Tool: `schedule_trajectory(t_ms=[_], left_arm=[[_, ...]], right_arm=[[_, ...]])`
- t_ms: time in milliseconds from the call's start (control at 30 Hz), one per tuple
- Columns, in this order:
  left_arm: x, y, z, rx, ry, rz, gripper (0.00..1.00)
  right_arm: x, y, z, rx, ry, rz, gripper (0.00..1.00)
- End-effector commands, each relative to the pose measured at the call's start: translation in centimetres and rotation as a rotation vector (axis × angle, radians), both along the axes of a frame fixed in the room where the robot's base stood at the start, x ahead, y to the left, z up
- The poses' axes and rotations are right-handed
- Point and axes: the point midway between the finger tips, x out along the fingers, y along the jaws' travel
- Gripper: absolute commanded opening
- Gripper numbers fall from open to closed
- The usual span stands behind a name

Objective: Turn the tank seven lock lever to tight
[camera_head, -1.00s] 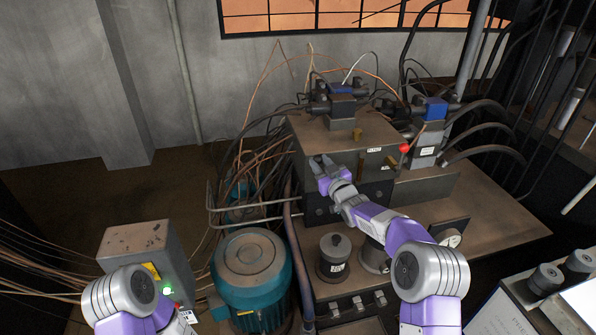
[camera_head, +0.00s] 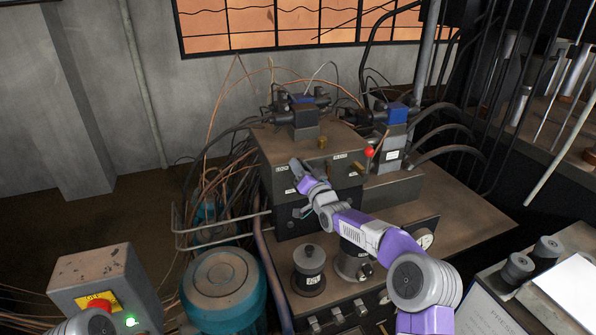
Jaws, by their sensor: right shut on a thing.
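The dark metal block (camera_head: 268,150) stands on the rusty bench, with small white labels on its front face. My right gripper (camera_head: 297,168) is at the left part of that face, beside a label (camera_head: 282,168). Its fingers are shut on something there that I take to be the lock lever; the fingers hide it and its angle. The label texts are too small to read surely. A brass-coloured lever (camera_head: 359,171) sits at the right of the face, clear of the gripper. My left gripper is out of view; only a bit of its arm shows at the bottom left.
A red knob (camera_head: 369,152) stands near the block's right corner. Valves with blue tops (camera_head: 397,112), hoses and thin cables surround the block. A teal motor (camera_head: 223,290) and a grey switch box (camera_head: 105,277) with a red button are at lower left.

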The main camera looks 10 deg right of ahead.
Motion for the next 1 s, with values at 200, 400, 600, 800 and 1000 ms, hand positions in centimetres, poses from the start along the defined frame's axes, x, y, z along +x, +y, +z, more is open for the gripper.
schedule_trajectory(t_ms=[200,400,600,800,1000], left_arm=[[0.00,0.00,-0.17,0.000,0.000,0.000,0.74],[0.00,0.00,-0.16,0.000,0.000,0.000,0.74],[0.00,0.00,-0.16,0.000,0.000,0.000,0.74],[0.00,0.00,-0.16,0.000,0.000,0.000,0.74],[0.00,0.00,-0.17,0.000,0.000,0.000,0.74]], right_arm=[[0.04,-0.21,-0.11,0.030,0.006,-0.001,0.00],[0.05,-0.24,-0.10,0.033,0.007,0.000,0.00],[0.04,-0.27,-0.11,0.033,0.008,-0.001,0.39],[0.04,-0.23,-0.08,0.031,0.007,-0.001,0.58],[0.01,-0.21,-0.06,0.030,0.006,0.000,0.58]])
